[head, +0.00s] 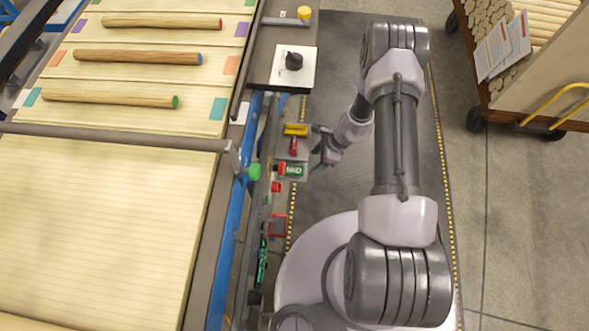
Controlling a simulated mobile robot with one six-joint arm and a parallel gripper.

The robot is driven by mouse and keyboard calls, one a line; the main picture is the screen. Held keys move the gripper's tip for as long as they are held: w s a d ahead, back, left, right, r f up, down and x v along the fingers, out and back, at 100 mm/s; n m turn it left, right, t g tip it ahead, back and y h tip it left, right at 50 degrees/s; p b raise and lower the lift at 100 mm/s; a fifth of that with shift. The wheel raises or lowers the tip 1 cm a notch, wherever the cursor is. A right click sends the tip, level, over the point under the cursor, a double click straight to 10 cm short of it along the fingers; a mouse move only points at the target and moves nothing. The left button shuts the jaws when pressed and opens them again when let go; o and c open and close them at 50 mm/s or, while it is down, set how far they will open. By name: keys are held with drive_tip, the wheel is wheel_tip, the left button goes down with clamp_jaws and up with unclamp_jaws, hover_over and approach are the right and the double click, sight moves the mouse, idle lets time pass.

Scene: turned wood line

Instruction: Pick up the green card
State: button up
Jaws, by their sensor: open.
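The green card (294,170) with white letters that look like "MID" is in a row of small fittings along the right side of the line. A red part (282,168) is at its left edge. My gripper (316,142) is open, just above and to the right of the card in the picture, and apart from it as far as I can tell. It is small here and its fingertips are hard to make out. I see nothing held in it.
A yellow piece (296,129) and a red piece (294,146) sit close to my gripper. An empty-looking red frame (278,225) is lower down. A black knob (294,61) stands on a white plate above. A log cart (480,90) is at the right.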

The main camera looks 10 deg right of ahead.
sight(303, 170)
drive_tip(key=b+x, duration=0.1)
drive_tip(key=x, duration=0.3)
drive_tip(key=b+x, duration=0.2)
drive_tip(key=x, duration=0.2)
drive_tip(key=shift+s+a+r, duration=0.1)
drive_tip(key=shift+s+a, duration=0.05)
drive_tip(key=shift+a, duration=0.05)
drive_tip(key=shift+r, duration=0.1)
clamp_jaws()
